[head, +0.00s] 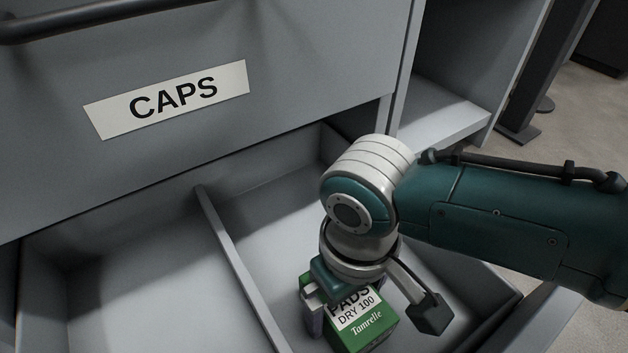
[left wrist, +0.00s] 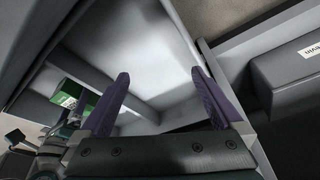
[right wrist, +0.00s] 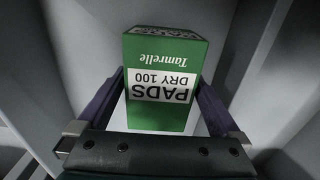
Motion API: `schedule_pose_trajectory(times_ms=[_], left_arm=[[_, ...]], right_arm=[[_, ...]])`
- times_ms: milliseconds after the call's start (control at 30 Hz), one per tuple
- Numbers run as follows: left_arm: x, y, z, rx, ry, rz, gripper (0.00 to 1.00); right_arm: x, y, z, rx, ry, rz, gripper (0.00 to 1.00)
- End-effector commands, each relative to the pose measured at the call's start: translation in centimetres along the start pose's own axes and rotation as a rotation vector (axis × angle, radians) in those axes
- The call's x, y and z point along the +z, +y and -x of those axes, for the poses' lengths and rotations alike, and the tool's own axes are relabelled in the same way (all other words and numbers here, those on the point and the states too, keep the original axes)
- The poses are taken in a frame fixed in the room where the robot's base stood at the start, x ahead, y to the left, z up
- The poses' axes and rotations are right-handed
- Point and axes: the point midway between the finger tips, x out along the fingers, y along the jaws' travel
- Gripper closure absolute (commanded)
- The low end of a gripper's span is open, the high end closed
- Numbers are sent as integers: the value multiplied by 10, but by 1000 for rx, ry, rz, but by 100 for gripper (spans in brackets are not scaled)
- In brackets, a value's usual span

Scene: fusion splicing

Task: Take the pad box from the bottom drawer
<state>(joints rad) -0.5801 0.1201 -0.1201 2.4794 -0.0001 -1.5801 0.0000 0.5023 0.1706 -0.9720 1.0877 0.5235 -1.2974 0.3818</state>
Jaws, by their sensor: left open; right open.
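The pad box (head: 368,331) is green with a white label reading "PADS DRY 100" and "Tamrelle". It stands in the right compartment of the open bottom drawer (head: 228,240). In the right wrist view the box (right wrist: 165,60) sits between the fingers of my right gripper (right wrist: 165,110), which is open. In the head view my right gripper (head: 370,312) is down over the box, one finger on each side. My left gripper (left wrist: 160,95) shows only in the left wrist view, open and empty above the drawer; the green box (left wrist: 75,95) is off to its left.
The drawer front marked "CAPS" (head: 50,150) is shut above the open drawer, with a dark handle bar (head: 90,14) across it. A divider (head: 235,265) splits the bottom drawer, and the left compartment looks empty. An open cubby (head: 440,105) is to the right.

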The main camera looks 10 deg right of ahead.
Motion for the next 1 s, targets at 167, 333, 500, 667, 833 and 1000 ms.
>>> schedule_pose_trajectory(times_ms=[167, 333, 500, 667, 833, 1000], left_arm=[[-1, 0, 2, 0, 0, 0, 0], [-1, 0, 2, 0, 0, 0, 0], [-1, 0, 2, 0, 0, 0, 0], [-1, 0, 2, 0, 1, 0, 0], [-1, 0, 2, 0, 1, 0, 0], [-1, 0, 2, 0, 1, 0, 0]], right_arm=[[0, 0, 2, 0, 0, 0, 5], [0, 0, 2, 0, 0, 0, 24], [0, 0, 2, 0, 0, 0, 43], [0, 0, 2, 0, 0, 0, 61], [0, 0, 2, 0, 0, 0, 74], [0, 0, 2, 0, 0, 0, 74]])
